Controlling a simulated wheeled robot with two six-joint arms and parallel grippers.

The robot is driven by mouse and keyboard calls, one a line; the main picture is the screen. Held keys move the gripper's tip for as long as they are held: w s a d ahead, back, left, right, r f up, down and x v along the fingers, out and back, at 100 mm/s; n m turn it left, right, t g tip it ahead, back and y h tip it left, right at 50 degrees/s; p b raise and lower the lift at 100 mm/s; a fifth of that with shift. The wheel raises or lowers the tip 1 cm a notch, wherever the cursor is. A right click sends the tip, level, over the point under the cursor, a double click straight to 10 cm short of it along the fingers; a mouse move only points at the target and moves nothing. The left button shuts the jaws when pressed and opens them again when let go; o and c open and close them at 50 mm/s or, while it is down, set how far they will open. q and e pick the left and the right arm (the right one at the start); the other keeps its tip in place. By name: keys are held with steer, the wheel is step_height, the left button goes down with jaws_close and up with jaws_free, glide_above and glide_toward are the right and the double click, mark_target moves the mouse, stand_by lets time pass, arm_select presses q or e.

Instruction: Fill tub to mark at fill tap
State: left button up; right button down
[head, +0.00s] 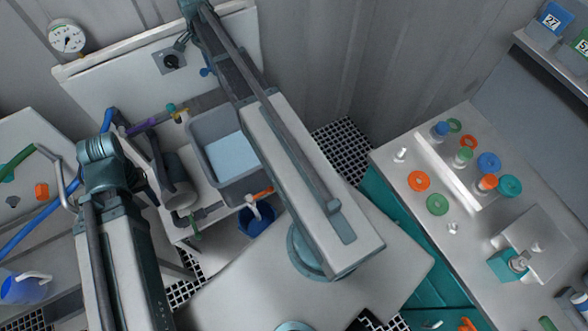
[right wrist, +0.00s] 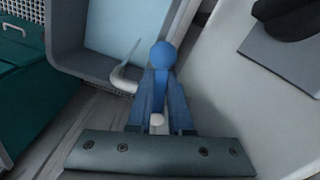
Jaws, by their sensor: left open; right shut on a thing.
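The grey tub (head: 200,128) stands on a pale bench below a white panel, with light-blue water (head: 232,155) in it. Its fill mark cannot be made out. In the right wrist view, my right gripper (right wrist: 162,82) is shut on a blue round-ended tap handle (right wrist: 162,54), beside the tub (right wrist: 72,50). A pale curved spout (right wrist: 124,82) shows at the tub's edge. In the head view my right arm hides most of this gripper; a small blue part (head: 208,71) shows beside it. My left gripper (head: 113,122) is open and empty, left of the tub.
The right counter (head: 395,152) holds coloured rings and bottles.

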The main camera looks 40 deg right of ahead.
steer(key=shift+s+d+n, duration=0.4)
steer(key=shift+s+n, duration=0.3)
steer(key=shift+n, duration=1.15)
steer(key=shift+s+d+n, duration=0.45)
steer(key=shift+s+n, duration=0.25)
steer(key=shift+n, duration=1.1)
steer(key=shift+s+d+n, duration=0.4)
steer(key=shift+s+n, duration=0.3)
steer(key=shift+n, duration=1.15)
steer(key=m, duration=0.2)
steer(key=w+a+m, duration=0.1)
steer(key=m, duration=0.1)
steer(key=shift+w+a, duration=0.1)
steer(key=shift+a, duration=0.05)
steer(key=w+m, duration=0.1)
steer(key=m, duration=0.1)
steer(key=w+m, duration=0.1)
steer(key=m, duration=0.2)
steer(key=w+a+m, duration=0.1)
steer(key=m, duration=0.1)
steer(key=shift+w+m, duration=0.15)
steer(key=shift+m, duration=0.15)
steer(key=shift+w+d+m, duration=0.1)
steer(key=shift+w+m, duration=0.35)
steer(key=shift+m, duration=0.5)
steer(key=shift+w+m, duration=0.4)
steer(key=shift+m, duration=0.55)
